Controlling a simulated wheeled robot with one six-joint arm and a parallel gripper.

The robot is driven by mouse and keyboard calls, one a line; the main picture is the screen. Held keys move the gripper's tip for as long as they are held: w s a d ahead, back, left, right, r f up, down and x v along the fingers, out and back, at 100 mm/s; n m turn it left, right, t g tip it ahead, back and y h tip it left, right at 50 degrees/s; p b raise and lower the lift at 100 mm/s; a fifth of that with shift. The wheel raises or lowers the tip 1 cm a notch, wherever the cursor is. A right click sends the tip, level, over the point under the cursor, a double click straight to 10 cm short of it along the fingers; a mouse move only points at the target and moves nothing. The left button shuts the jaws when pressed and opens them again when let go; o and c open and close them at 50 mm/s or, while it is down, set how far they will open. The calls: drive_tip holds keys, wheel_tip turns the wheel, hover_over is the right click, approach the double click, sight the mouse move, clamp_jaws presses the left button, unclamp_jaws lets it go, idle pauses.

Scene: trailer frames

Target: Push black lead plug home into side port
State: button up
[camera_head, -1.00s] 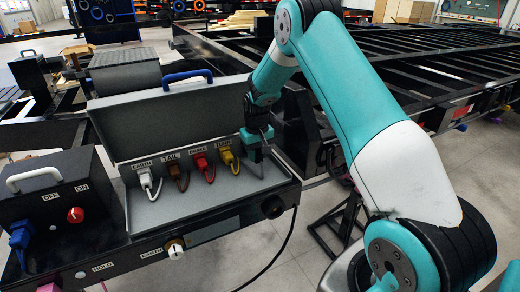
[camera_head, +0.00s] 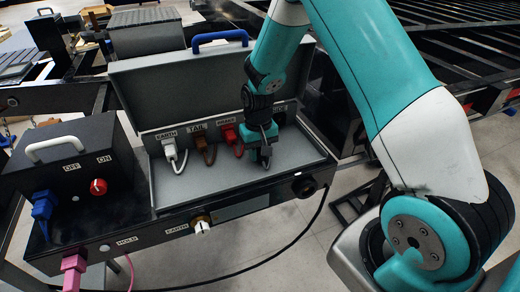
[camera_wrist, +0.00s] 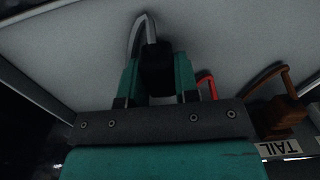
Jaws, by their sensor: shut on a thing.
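My gripper (camera_head: 264,143) is inside the open grey case, right of the red plug (camera_head: 229,134). In the wrist view its two teal fingers are shut around a black plug (camera_wrist: 157,68) with a grey lead looping from it. In the head view the gripper mostly hides that plug, and a grey piece shows under the fingers. A dark round port-like fitting (camera_head: 304,188) sits at the right end of the case's front, with a black cable running down near it. Whether a plug is seated there is unclear.
A white plug (camera_head: 170,150) and a brown plug (camera_head: 202,145) stand left of the red one on the labelled back wall. The raised lid (camera_head: 180,85) stands behind. A black switch box (camera_head: 60,160) with blue and pink plugs stands left. The tray's front floor is clear.

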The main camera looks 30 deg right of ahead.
sight(259, 151)
drive_tip(key=shift+f, duration=0.45)
drive_tip(key=o, duration=1.6)
drive_tip(key=shift+c, duration=0.2)
drive_tip(key=shift+r, duration=0.1)
drive_tip(key=shift+w+r+p, duration=0.1)
drive_tip(key=shift+r+p, duration=2.5)
drive_tip(key=shift+r, duration=0.5)
